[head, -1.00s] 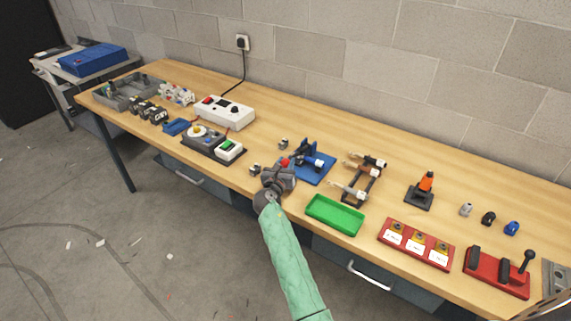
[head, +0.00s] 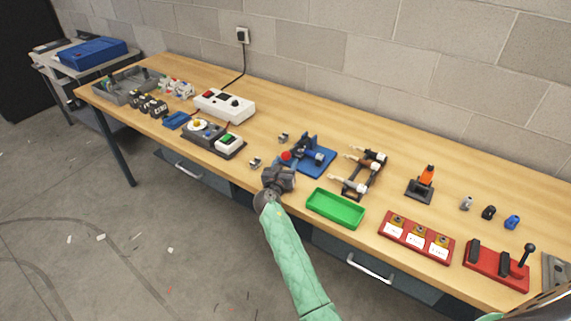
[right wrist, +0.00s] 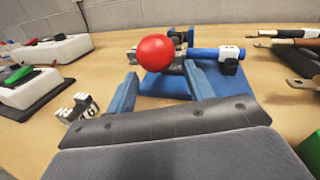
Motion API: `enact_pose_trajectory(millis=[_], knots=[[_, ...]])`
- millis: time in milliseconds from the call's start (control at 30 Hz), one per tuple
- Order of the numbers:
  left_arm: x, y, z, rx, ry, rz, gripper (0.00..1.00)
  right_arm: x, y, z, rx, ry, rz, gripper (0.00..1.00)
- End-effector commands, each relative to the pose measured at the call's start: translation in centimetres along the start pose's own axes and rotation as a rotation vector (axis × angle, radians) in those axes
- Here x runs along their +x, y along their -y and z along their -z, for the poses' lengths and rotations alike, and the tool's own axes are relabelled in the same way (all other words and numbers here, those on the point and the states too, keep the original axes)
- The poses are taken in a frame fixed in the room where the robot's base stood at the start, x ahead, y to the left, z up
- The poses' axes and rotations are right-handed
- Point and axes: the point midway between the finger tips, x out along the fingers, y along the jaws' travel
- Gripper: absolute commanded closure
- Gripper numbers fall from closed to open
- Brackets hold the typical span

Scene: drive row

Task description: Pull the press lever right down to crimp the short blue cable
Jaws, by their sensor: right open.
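The blue press (head: 318,165) stands mid-bench. Its lever ends in a red ball knob (head: 286,155), on the side facing my right gripper; the knob hides most of the lever in the right wrist view (right wrist: 155,58). The short blue cable (right wrist: 207,53) lies across the press and has a white and black end piece. My right gripper (head: 287,168) is at the bench's front edge, just before the knob. Its blue fingers are open and empty; in the right wrist view the knob shows beyond and between their tips. I cannot tell whether they touch it. My left gripper is not in view.
A green tray (head: 335,209) lies right of my gripper, with a cable rack (head: 352,187) behind it. Small metal parts (head: 255,163) lie close on the left, near a black tester board (head: 237,152). A red label block (head: 416,245) stands farther right.

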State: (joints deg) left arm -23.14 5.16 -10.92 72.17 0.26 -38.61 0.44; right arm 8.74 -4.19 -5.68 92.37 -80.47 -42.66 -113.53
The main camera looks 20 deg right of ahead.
Motion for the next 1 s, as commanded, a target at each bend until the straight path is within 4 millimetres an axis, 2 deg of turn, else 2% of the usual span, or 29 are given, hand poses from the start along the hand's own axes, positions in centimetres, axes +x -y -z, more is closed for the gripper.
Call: enact_pose_trajectory(millis=[100,300,533,700,967,1000], knots=[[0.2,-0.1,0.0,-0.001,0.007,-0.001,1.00,-0.9,-0.1,0.2,0.000,0.000,-0.001,0.47],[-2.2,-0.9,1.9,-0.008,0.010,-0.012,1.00,-3.8,-0.1,0.4,0.001,-0.001,-0.001,0.47],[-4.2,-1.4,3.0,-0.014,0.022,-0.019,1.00,-6.8,-0.1,0.3,0.001,-0.002,-0.001,0.47],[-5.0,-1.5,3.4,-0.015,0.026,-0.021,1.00,-7.6,-0.1,0.3,-0.001,-0.002,0.000,0.47],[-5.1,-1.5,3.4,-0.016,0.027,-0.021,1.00,-7.7,-0.1,0.2,-0.001,-0.002,0.000,0.47],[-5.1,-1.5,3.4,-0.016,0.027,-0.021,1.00,-7.7,-0.1,0.2,0.000,-0.002,-0.001,0.55]])
